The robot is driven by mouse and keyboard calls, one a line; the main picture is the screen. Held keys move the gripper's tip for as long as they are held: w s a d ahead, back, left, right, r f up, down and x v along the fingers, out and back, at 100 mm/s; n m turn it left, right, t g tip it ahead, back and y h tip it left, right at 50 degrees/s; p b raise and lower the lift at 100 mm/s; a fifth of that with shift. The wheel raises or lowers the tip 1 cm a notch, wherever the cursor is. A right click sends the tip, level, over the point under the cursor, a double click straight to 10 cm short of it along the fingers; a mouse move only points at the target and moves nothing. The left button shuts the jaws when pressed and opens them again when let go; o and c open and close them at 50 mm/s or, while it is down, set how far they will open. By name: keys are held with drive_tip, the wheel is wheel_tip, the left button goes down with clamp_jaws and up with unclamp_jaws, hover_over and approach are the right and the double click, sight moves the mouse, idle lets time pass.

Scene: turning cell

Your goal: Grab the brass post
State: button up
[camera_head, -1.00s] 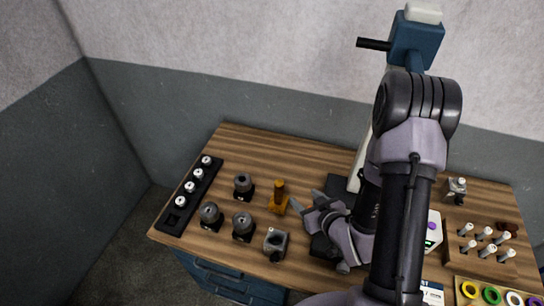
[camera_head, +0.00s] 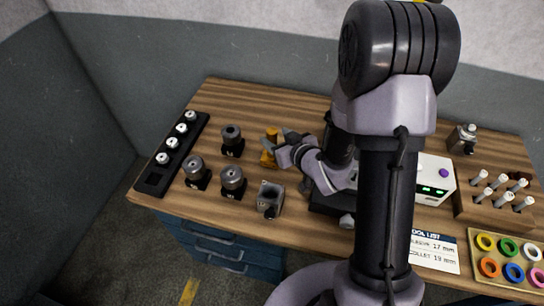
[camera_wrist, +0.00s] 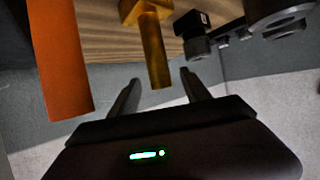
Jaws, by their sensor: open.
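The brass post (camera_head: 269,155) stands upright on its base on the wooden bench, in the head view left of my gripper (camera_head: 283,141). In the wrist view, which looks tilted over, the brass post (camera_wrist: 155,52) hangs from the top edge, a slim gold shaft on a wider block. My gripper (camera_wrist: 161,76) is open there, one finger to each side of the shaft's free end. The tips are close to that end. I cannot tell how deep the shaft is between them. No contact shows. In the head view my fingers partly cover the post.
Dark holders (camera_head: 232,142) with grey round tops stand left of the post. A black rack (camera_head: 172,150) with white-topped pieces lies at the bench's left edge. A grey block (camera_head: 269,198) stands in front. A large orange piece (camera_wrist: 58,55) is at the wrist view's left.

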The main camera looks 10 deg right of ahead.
drive_tip(key=x, duration=0.6)
drive_tip(key=shift+w+f, duration=0.1)
drive_tip(key=shift+w, duration=0.05)
clamp_jaws()
idle(1.0)
